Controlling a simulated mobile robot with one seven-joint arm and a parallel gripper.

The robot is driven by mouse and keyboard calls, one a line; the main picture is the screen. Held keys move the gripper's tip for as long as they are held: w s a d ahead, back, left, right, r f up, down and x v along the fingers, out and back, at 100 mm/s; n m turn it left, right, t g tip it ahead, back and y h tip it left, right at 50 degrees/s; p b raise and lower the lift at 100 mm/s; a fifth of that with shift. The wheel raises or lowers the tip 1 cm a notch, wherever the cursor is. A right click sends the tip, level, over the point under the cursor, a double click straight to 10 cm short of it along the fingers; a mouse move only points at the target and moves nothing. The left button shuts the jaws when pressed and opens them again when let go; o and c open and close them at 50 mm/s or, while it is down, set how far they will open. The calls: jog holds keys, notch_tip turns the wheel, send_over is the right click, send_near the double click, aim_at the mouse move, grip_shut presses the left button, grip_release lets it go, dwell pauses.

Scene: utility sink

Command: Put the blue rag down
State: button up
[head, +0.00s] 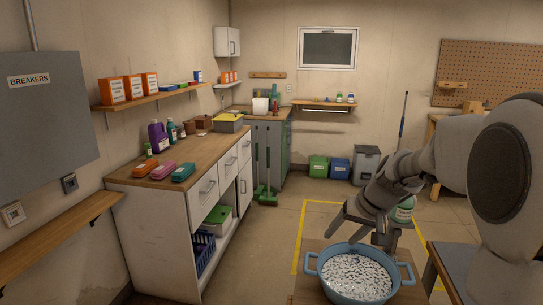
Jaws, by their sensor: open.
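I cannot make out a blue rag in the head view. My gripper (361,231) is at the lower right, with its fingers apart and no cloth visible between them. It is above the far side of a blue two-handled tub (347,291) filled with small white pieces. The tub stands on a brown surface (305,285) at the bottom of the view. A green and white container (404,209) shows partly behind my gripper.
A wooden-topped counter (135,182) on the left holds bottles and small coloured items. Green (319,168) and blue (340,169) bins stand at the back wall. Yellow lines (298,235) mark the floor. Open floor lies between counter and tub.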

jog(key=s+a+r+n+h+p, duration=0.1)
jog(key=s+a+r, duration=0.1)
jog(key=s+r, duration=0.35)
jog(key=s+a+r, duration=0.2)
jog(key=s+r, duration=0.1)
jog(key=s, duration=0.6)
jog(key=s+h+p, duration=0.2)
jog(key=s, duration=1.1)
jog(key=shift+s+d+n+t, duration=0.2)
jog(key=shift+d+n+t, duration=0.1)
jog(key=shift+d, duration=0.1)
dwell(4.8)
